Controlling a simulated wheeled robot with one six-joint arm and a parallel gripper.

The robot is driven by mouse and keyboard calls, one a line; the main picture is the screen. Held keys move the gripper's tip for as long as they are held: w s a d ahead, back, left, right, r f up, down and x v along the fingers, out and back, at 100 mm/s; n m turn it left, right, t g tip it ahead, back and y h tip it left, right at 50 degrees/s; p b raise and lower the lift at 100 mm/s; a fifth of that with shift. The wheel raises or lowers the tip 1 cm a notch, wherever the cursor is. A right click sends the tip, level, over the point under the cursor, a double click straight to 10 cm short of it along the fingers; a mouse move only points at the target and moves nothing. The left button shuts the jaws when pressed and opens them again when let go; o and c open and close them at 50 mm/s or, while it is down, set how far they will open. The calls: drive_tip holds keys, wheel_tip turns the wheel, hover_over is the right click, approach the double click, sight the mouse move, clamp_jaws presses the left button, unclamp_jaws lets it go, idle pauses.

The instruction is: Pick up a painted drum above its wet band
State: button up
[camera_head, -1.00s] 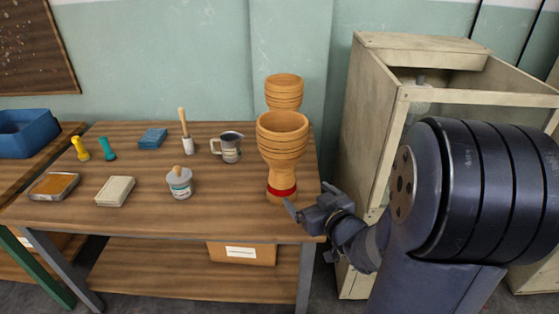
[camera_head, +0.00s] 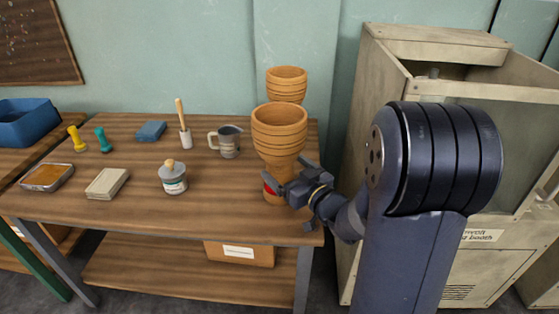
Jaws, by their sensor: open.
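An orange-brown goblet drum (camera_head: 279,130) stands upright near the right end of the wooden table, with a wide ridged bowl and a narrower lower part. Its red band (camera_head: 269,189) is low on the foot, and my gripper partly covers it. A second, similar drum (camera_head: 286,82) stands behind it, with its lower part hidden. My gripper (camera_head: 285,180) is open at the front right of the nearer drum, at about the height of the waist and band. I cannot tell whether a finger touches the drum.
A grey pitcher (camera_head: 228,141), a lidded pot (camera_head: 173,177) and a brush in a white holder (camera_head: 184,133) stand left of the drums. A beige booth (camera_head: 391,73) stands close on the right. The table's front right (camera_head: 225,210) is clear.

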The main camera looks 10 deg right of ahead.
drive_tip(key=x, duration=0.4)
drive_tip(key=shift+r, duration=0.1)
drive_tip(key=shift+c, duration=0.4)
drive_tip(key=c, duration=1.4)
